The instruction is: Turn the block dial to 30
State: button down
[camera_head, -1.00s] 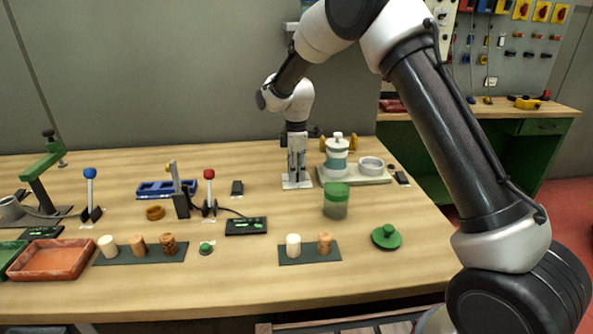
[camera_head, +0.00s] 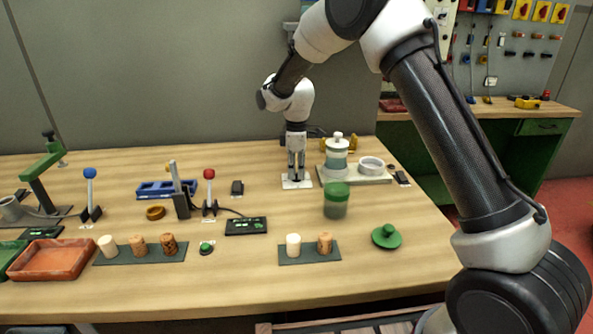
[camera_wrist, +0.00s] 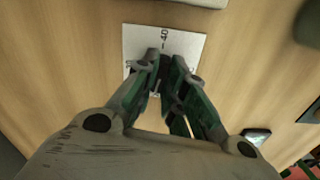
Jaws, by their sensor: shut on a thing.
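The block dial's white plate (camera_head: 290,185) lies on the table at the back, left of the pale tray with jars. My gripper (camera_head: 297,178) points straight down over the plate. In the wrist view my gripper (camera_wrist: 166,66) has its fingertips close together over the plate's middle, shut on the dial's knob. The knob is mostly hidden between the fingers, so I cannot tell which mark it points to.
A pale tray (camera_head: 372,179) with a lidded jar (camera_head: 336,157) and a ring stands right of the plate. A red-topped lever (camera_head: 209,190) and a black display box (camera_head: 246,226) stand left. Corks stand on dark mats nearer the front.

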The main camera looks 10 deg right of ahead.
jog(key=m, duration=0.4)
jog(key=shift+m, duration=0.3)
jog(key=m, duration=0.3)
jog(key=shift+m, duration=0.3)
jog(key=m, duration=0.4)
jog(key=shift+m, duration=1.8)
jog(key=c, duration=1.5)
grip_release()
